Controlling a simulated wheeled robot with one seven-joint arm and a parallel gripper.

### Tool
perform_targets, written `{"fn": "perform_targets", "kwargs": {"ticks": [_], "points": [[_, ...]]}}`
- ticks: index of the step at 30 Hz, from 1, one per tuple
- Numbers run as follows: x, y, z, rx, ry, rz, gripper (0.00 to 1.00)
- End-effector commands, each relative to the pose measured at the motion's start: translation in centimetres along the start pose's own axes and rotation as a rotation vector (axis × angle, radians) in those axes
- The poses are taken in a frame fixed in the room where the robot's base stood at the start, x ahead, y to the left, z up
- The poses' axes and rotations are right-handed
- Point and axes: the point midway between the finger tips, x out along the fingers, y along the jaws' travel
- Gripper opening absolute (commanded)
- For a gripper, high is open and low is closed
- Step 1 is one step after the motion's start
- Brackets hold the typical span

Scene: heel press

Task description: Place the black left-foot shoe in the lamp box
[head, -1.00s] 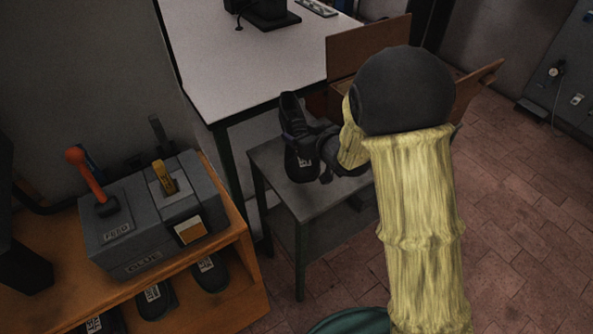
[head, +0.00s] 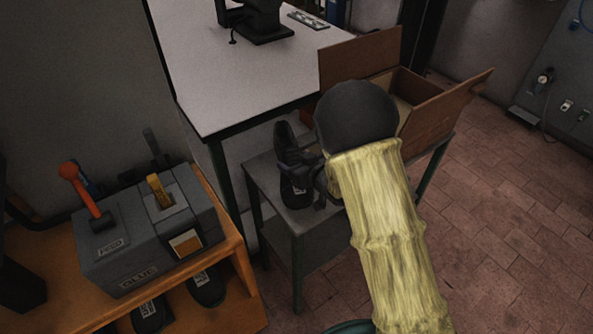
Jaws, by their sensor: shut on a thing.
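The black shoe (head: 284,149) is over the small grey stand (head: 266,180), toe toward the back and the white-labelled end toward me. I cannot tell whether it rests on the stand or hangs just above it. My gripper (head: 314,181) is shut on the shoe at its right side. Its fingers are dark and partly hidden by my arm's round dark joint and yellow sleeve. The lamp box (head: 431,113), brown with raised flaps, stands open behind and to the right of my gripper. Part of its inside shows, and my arm hides its near left part.
A white-topped table (head: 235,75) with a dark device (head: 262,22) stands behind the stand. At the left, a grey glue unit (head: 140,235) with upright levers sits on an orange bench (head: 238,242), with more dark shoes (head: 207,288) below. The tiled floor at the right is clear.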

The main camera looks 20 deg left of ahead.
Motion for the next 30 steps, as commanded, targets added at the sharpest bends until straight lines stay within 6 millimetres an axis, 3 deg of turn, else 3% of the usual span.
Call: {"fn": "perform_targets", "kwargs": {"ticks": [6,16,17,18,20,30], "points": [[1.1,0.0,2.8,-0.001,-0.003,0.0,0.0],[1.4,0.1,3.4,-0.001,-0.001,0.0,0.0],[1.4,0.1,3.6,-0.001,-0.003,0.0,0.71],[1.4,0.0,3.6,-0.001,-0.003,0.0,0.79],[1.4,0.1,3.5,-0.001,-0.003,0.0,0.9],[1.2,0.1,3.5,0.0,-0.002,0.001,0.9]]}}
